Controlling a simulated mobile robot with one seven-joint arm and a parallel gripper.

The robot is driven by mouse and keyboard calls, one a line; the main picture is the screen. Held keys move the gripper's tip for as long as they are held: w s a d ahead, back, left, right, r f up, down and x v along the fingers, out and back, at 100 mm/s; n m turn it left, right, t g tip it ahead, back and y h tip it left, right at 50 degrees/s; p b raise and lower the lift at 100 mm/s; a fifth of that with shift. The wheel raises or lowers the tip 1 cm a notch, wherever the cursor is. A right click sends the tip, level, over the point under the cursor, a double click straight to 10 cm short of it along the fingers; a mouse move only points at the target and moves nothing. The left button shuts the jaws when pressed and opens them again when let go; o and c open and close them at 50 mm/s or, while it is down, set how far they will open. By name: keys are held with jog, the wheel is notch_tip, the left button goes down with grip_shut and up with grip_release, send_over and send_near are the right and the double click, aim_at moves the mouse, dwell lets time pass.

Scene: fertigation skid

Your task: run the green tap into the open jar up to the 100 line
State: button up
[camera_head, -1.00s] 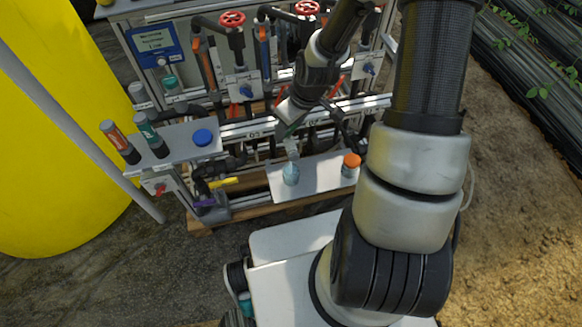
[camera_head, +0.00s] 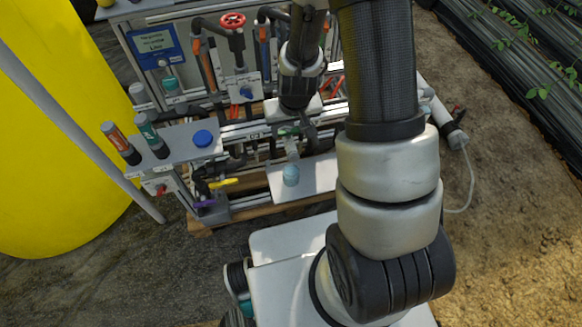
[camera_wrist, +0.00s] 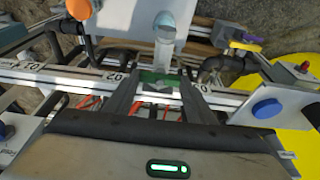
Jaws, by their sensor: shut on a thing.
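The open jar (camera_head: 291,175) stands upright on a white shelf (camera_head: 317,177); it looks pale blue, and its marks and fill level are too small to read. A clear, pale column (camera_head: 292,148) shows just above it; I cannot tell whether it is spout or liquid. In the head view my gripper (camera_head: 291,122) is above the jar.
An orange cap (camera_wrist: 79,8) shows beside the jar in the wrist view. A side shelf on the left holds a blue lid (camera_head: 203,137) and two dark probes (camera_head: 152,139). Yellow (camera_head: 223,182) and purple handles are below it. Pipes and rails crowd the gripper.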

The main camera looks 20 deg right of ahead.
jog(key=o, duration=1.1)
jog(key=shift+r, duration=0.1)
jog(key=p+v, duration=0.6)
jog(key=v, duration=1.1)
jog(key=shift+s+r, duration=0.1)
